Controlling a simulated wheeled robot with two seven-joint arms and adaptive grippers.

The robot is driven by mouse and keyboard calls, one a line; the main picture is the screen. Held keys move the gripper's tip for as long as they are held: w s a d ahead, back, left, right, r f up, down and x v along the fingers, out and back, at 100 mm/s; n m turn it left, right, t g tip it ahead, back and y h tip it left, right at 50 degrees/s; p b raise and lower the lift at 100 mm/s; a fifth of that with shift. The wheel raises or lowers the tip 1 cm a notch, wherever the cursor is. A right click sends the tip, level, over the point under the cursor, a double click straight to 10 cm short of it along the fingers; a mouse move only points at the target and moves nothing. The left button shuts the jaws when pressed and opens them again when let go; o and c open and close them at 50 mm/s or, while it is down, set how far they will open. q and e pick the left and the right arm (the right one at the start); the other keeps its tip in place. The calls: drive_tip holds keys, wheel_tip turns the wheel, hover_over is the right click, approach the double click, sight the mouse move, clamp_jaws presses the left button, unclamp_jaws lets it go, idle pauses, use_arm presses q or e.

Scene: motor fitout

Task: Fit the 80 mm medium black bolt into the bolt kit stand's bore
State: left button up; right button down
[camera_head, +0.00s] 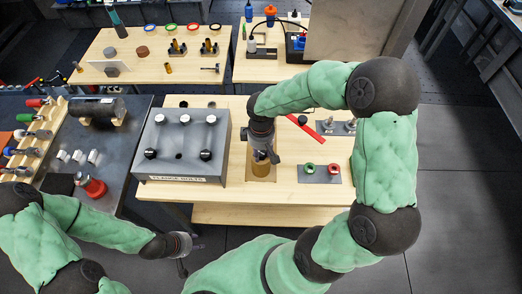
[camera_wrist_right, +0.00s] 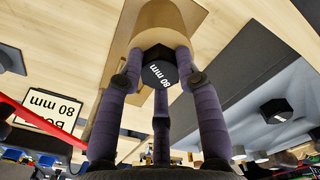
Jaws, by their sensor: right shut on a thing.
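The 80 mm medium black bolt (camera_wrist_right: 158,72) shows its black hex head, marked "80 mm", in the right wrist view. My right gripper (camera_head: 263,157) has its fingers closed around that head (camera_wrist_right: 160,80). A tan cylinder (camera_head: 261,168) stands below the gripper and also shows behind the bolt head (camera_wrist_right: 165,22). The bolt's shank is hidden, so I cannot tell how deep it sits there. The bolt kit stand (camera_head: 190,170) is a grey box left of the gripper, with silver and black bolt heads on top. A dark empty bore (camera_head: 179,155) lies front middle. My left gripper (camera_head: 189,257) is low, fingers spread, empty.
A dark bench (camera_head: 120,165) with a red-topped item (camera_head: 91,186) adjoins at left.

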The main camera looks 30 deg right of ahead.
drive_tip(key=c, duration=0.8)
unclamp_jaws()
drive_tip(key=shift+r, duration=0.15)
wheel_tip(320, 180, up, 12)
drive_tip(key=shift+f, duration=0.1)
idle(0.4)
